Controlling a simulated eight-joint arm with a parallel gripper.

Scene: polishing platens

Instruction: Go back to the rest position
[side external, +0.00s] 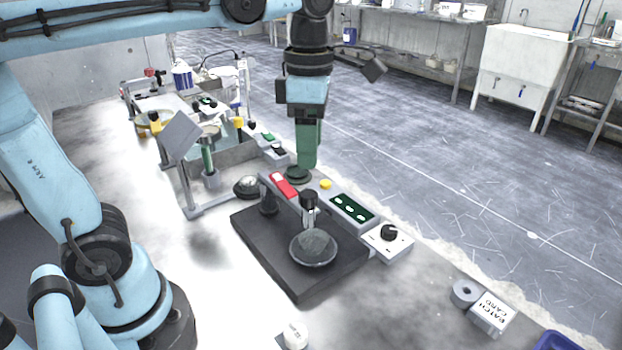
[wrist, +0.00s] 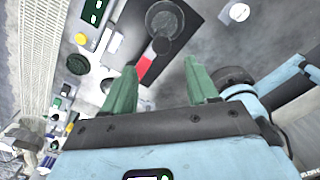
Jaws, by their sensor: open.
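My gripper (side external: 307,165) hangs pointing down in the side external view, above the area behind the polishing machine (side external: 268,258). Its green fingers almost overlap from this side. In the wrist view my gripper (wrist: 162,92) shows two green fingers spread well apart, with nothing between them. The round platen (side external: 313,248) on the machine's dark base is in front of the gripper. A dark green disc (side external: 298,175) lies just below the fingertips; whether they touch it cannot be told.
A grey stand with a tilted plate (side external: 180,135) rises left of my gripper. A control box with a black knob (side external: 388,240) sits right of the machine. A labelled white box (side external: 491,313) and a blue tray (side external: 556,341) lie at front right. Bare bench shows at the front.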

